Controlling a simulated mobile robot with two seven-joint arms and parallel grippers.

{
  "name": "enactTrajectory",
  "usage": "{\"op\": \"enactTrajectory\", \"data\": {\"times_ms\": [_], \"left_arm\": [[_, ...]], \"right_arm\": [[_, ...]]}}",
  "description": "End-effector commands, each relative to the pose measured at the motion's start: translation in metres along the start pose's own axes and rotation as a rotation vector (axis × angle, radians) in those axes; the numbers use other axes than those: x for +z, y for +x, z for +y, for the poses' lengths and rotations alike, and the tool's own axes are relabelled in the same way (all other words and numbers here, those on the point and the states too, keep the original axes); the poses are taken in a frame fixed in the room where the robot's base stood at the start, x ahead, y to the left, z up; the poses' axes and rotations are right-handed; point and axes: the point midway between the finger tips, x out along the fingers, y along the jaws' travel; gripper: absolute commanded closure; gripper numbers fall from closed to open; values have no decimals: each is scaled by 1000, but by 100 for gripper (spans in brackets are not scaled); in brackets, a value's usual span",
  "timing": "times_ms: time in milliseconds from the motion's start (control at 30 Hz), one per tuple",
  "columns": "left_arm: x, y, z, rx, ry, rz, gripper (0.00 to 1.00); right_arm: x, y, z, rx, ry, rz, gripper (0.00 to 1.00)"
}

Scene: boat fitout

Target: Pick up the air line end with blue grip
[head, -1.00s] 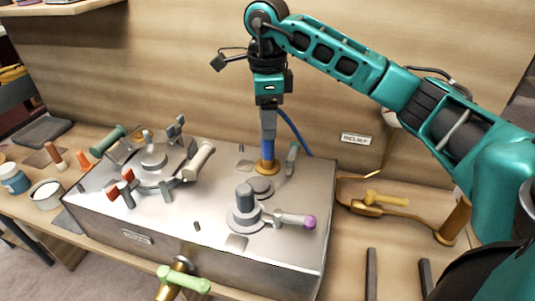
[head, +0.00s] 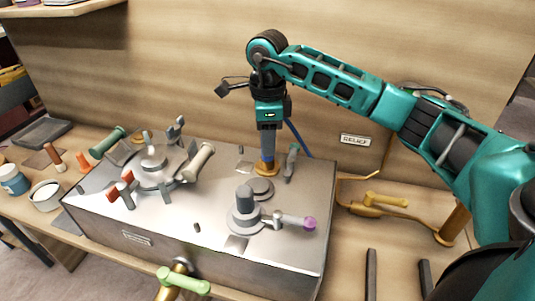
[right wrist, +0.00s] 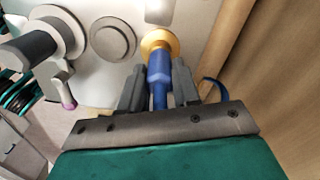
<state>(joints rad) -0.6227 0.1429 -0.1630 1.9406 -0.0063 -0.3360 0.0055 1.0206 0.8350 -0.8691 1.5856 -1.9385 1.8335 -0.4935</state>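The air line end has a blue grip (right wrist: 159,68) and stands upright on a brass ring (right wrist: 157,42) at the back of the metal box. In the head view the blue grip (head: 267,154) shows just below my right gripper (head: 267,142), which points straight down over it. In the right wrist view the gripper's two grey fingers (right wrist: 159,82) stand on either side of the grip, very close to it. I cannot tell whether they touch it. A blue hose (head: 300,141) curves down behind to the right. My left gripper is not in view.
The metal box (head: 130,235) carries a round knob (head: 245,206), a lever with a purple ball (head: 309,223), and a clamp wheel with handles (head: 153,158). A green-handled valve (head: 183,281) sits at its front. A yellow-handled fitting (head: 387,199) lies right. The wooden wall stands close behind.

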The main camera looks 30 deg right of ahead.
Motion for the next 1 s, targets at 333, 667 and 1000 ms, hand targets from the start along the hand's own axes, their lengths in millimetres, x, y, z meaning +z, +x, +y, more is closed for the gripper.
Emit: {"op": "enactTrajectory", "data": {"times_ms": [333, 667, 1000], "left_arm": [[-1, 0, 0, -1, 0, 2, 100], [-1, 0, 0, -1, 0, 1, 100], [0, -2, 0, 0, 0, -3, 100]], "right_arm": [[0, 0, 0, 0, 0, 0, 100], [0, -3, 0, -1, 0, -1, 100], [1, -50, -1, -7, 0, -5, 100]]}}
